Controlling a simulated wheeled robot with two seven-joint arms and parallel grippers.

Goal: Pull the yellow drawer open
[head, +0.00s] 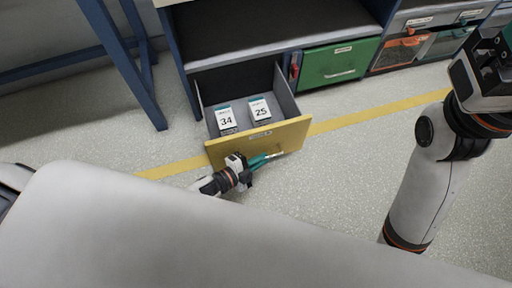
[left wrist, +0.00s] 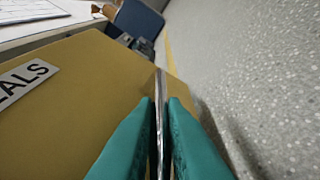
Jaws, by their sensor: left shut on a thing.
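The yellow drawer (head: 222,151) is pulled well out of the blue-framed bench in the head view, its grey inside open to view. Two small boxes, marked 34 (head: 227,120) and 25 (head: 260,109), are inside it. My left gripper (head: 276,156), with teal fingers, is at the drawer's front. The left wrist view shows its fingers closed on the thin metal handle (left wrist: 160,90) beside the yellow front (left wrist: 95,95). My right gripper (head: 490,75) is at the upper right, away from the drawer; its fingertips are not visible.
A closed green drawer (head: 336,66) is right of the yellow one, with orange and grey bins (head: 397,55) beyond. A blue table leg (head: 136,85) stands at the left.

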